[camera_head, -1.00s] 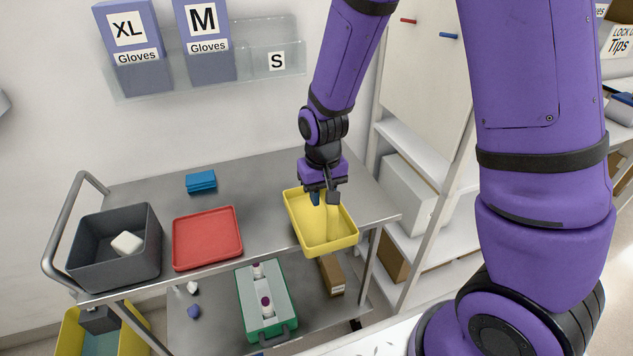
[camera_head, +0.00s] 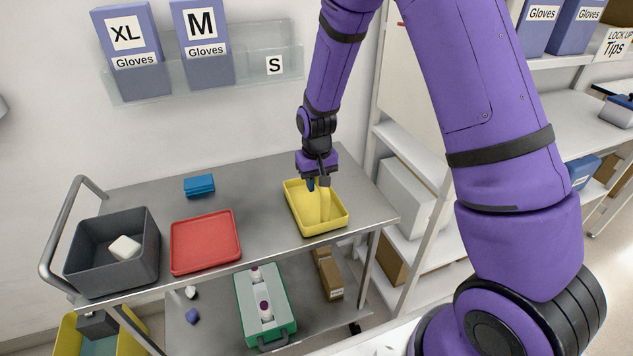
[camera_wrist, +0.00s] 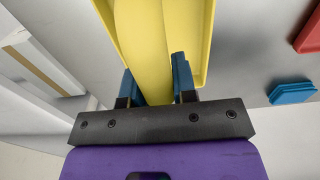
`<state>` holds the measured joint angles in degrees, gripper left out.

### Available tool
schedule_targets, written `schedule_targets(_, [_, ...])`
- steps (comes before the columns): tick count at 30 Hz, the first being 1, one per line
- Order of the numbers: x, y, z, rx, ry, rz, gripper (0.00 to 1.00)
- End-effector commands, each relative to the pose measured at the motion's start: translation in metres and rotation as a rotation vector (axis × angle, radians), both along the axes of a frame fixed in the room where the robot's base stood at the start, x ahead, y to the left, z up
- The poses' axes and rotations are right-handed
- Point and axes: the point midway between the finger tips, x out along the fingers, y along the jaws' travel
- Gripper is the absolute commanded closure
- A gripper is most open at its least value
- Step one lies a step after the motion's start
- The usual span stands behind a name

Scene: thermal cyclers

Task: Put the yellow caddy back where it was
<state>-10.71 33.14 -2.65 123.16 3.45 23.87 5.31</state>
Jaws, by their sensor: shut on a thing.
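The yellow caddy (camera_head: 301,222) is an open, shallow tray with a raised yellow grip inside it. It is at the right part of the metal cart's top shelf in the head view. My gripper (camera_head: 320,184) points down into it and is shut on the caddy's grip. In the wrist view, the blue fingertips (camera_wrist: 155,82) press on both sides of the yellow grip, and the caddy (camera_wrist: 197,40) reaches up past the picture's top. I cannot tell whether the caddy's underside touches the shelf.
On the cart top (camera_head: 262,205) stand a red tray (camera_head: 205,242), a grey bin (camera_head: 140,265) with a white block, and blue pieces (camera_head: 199,185). The lower shelf holds a green caddy (camera_head: 283,335) and brown boxes (camera_head: 331,277). Bare metal lies left of the yellow caddy.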

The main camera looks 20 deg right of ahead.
Motion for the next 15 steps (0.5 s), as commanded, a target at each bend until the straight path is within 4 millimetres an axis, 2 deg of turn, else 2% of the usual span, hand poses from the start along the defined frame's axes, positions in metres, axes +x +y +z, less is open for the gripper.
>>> schedule_targets(11, [0.0003,0.0003,-0.0037,0.0,-0.002,0.0,1.0])
schedule_targets(12, [0.0002,0.0003,-0.0036,0.001,-0.002,0.0,0.67])
schedule_targets(15, [0.0002,0.0003,-0.0035,0.0,-0.002,0.0,0.49])
